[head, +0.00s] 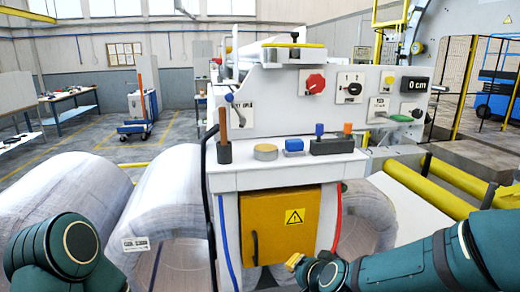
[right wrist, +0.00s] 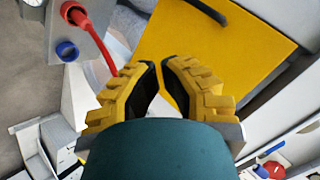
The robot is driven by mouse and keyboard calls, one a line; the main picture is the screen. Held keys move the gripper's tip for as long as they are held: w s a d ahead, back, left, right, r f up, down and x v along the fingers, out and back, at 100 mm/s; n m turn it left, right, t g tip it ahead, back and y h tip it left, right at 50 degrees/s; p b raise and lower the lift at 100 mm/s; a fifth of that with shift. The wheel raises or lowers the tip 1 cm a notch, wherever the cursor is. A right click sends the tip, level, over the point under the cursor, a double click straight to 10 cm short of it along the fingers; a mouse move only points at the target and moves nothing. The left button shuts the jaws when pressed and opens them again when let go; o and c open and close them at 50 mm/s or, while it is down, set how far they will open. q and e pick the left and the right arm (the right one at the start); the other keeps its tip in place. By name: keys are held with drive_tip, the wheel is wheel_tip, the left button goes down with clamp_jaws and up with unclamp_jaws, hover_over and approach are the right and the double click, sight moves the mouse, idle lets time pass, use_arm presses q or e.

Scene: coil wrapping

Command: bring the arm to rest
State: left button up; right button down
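My right gripper (head: 296,262), with yellow ridged fingers, is in front of the lower part of the machine's yellow cabinet door (head: 280,222). In the right wrist view its two fingers (right wrist: 160,66) curve toward each other, with a narrow gap between the tips and nothing held. The yellow door (right wrist: 215,45) shows beyond them. My right arm comes in from the lower right. My left arm is bent at the lower left of the head view, and its gripper is out of the picture.
The white machine's ledge carries a wooden-handled tool (head: 224,140), a tape roll (head: 265,152), a blue block (head: 294,146) and a dark holder (head: 332,145). A red hose (head: 337,218) and blue hose (head: 226,240) hang beside the door. Wrapped coils (head: 65,190) stand left; yellow rollers (head: 430,187) lie right.

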use_arm(q)
wheel_tip(320, 180, down, 6)
drive_tip(key=b, duration=0.4)
drive_tip(key=shift+s+d+r, duration=0.1)
drive_tip(key=shift+r, duration=0.15)
use_arm(e)
drive_tip(key=s+f+n+g, duration=0.2)
drive_tip(key=s+f, duration=0.4)
drive_tip(key=f, duration=0.5)
drive_tip(key=s+f+n+g, duration=0.2)
drive_tip(key=s+f, duration=0.3)
drive_tip(key=f, duration=0.6)
drive_tip(key=s+d+f+n+g, duration=0.1)
drive_tip(key=s+f+g, duration=0.3)
drive_tip(key=f, duration=0.7)
drive_tip(key=s, duration=0.2)
drive_tip(key=shift+s+n+y, duration=0.3)
drive_tip(key=shift+n, duration=0.1)
use_arm(q)
drive_tip(key=c, duration=0.5)
drive_tip(key=shift+c, duration=0.2)
